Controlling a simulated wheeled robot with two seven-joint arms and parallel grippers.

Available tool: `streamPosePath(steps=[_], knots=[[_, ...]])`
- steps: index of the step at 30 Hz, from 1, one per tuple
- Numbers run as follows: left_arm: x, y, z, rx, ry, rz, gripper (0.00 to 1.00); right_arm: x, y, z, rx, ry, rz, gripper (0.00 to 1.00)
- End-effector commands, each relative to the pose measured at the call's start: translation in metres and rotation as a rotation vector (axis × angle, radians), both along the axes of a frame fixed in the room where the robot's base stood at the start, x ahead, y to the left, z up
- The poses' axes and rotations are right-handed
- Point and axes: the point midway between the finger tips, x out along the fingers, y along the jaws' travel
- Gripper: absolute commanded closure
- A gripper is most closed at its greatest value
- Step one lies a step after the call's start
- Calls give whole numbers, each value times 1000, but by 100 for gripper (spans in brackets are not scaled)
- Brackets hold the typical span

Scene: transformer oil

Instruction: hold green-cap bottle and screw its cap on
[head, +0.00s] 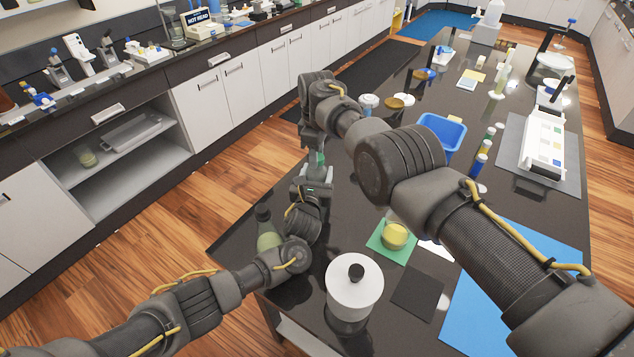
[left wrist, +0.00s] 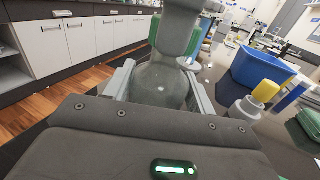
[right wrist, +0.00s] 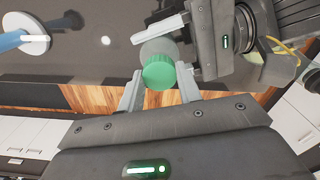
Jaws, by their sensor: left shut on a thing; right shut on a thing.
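The green cap (head: 320,158) shows between my two grippers over the table's left part in the head view. In the right wrist view the green cap (right wrist: 160,76) lies between the fingertips of my right gripper (right wrist: 160,88), which is shut on it. The clear bottle (left wrist: 160,85) is between the fingers of my left gripper (left wrist: 160,88), which is shut on its body. The bottle also shows behind the cap in the right wrist view (right wrist: 155,47). The cap is at the bottle's neck end; the thread is hidden, so I cannot tell how tightly it sits.
A dark-capped bottle of olive liquid (head: 268,238) stands beside my left arm. A white lidded container (head: 354,290) stands in front. A yellow-filled vessel (head: 395,235) sits on a green mat (head: 378,243). A blue bin (head: 440,133) and small vials (head: 482,158) stand farther right.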

Motion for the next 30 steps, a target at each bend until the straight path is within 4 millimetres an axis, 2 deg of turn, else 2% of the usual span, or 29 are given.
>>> streamPosePath(steps=[11,17,24,30], knots=[[0,0,0,1,0,-1,100,1,-1,-1,-1,1,-857,93],[0,0,0,0,0,-1,100,1,-1,-1,0,0,-1396,93],[0,0,0,0,0,-1,100,0,-2,-2,0,1,-2125,93],[0,0,0,0,0,-1,100,0,-3,-2,0,2,-2613,93]])
